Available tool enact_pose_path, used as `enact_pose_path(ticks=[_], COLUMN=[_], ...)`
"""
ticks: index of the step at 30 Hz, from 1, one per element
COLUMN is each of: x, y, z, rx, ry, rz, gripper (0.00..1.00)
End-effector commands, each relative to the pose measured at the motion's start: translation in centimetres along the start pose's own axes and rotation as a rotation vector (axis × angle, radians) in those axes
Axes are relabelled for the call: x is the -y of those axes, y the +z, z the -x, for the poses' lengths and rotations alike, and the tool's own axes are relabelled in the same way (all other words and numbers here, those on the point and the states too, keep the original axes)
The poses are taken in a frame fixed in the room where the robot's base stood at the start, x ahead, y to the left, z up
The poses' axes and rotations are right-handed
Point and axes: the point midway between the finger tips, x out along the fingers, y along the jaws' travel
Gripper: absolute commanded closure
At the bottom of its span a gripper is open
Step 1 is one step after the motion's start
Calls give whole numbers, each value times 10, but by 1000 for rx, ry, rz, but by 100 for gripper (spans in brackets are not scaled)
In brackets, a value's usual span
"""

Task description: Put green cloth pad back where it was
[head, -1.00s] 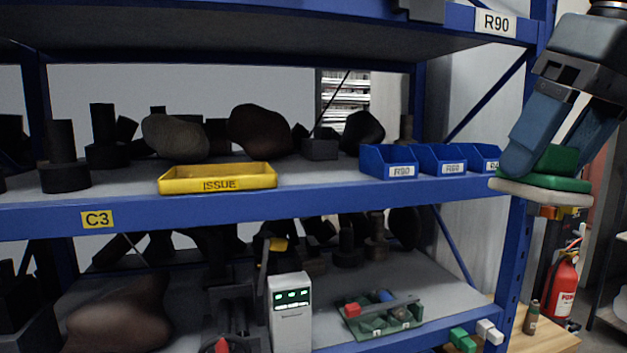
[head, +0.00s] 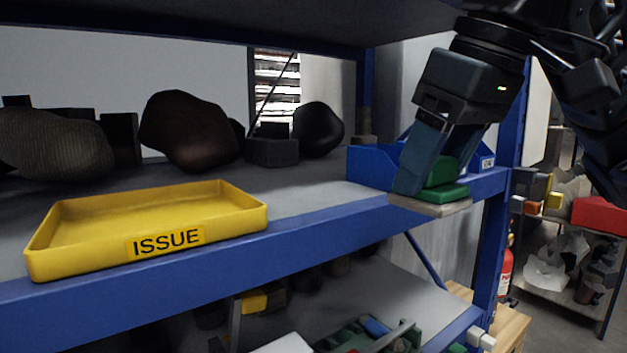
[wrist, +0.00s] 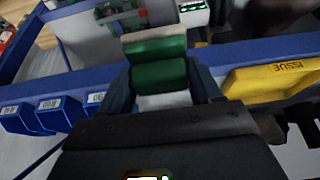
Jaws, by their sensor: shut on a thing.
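My gripper (head: 436,168) is shut on the green cloth pad (head: 447,192), which has a green block-shaped top and a pale, flat underside. In the head view the pad is in the air in front of the blue shelf edge, at about shelf height, before the blue bins. In the wrist view the green pad (wrist: 160,75) sits between the fingers of my gripper (wrist: 165,88). The fingers hide part of the pad and the bins behind it.
A yellow ISSUE tray (head: 150,225) stands on the shelf to the left, with dark lumpy objects behind it. Blue bins (head: 372,166) stand at the shelf's right end. A green tray (head: 365,335) with small parts is on the lower shelf. A blue upright (head: 512,130) is close to my arm.

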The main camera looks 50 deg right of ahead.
Motion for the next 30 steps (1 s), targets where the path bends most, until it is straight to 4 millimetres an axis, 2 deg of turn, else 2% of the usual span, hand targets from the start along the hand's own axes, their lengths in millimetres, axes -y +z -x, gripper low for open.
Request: enact_pose_path(ticks=[1,4,11,12,24,30], x=[0,1,1,2,1,1], y=[-7,-19,-48,-57,-142,-159], z=[4,1,-15,-23,-58,-66], rx=[3,4,4,4,3,1], ry=[-3,-4,-4,-4,-2,-1], rz=[0,0,1,0,0,1], gripper=[61,61,61,61,61,61])
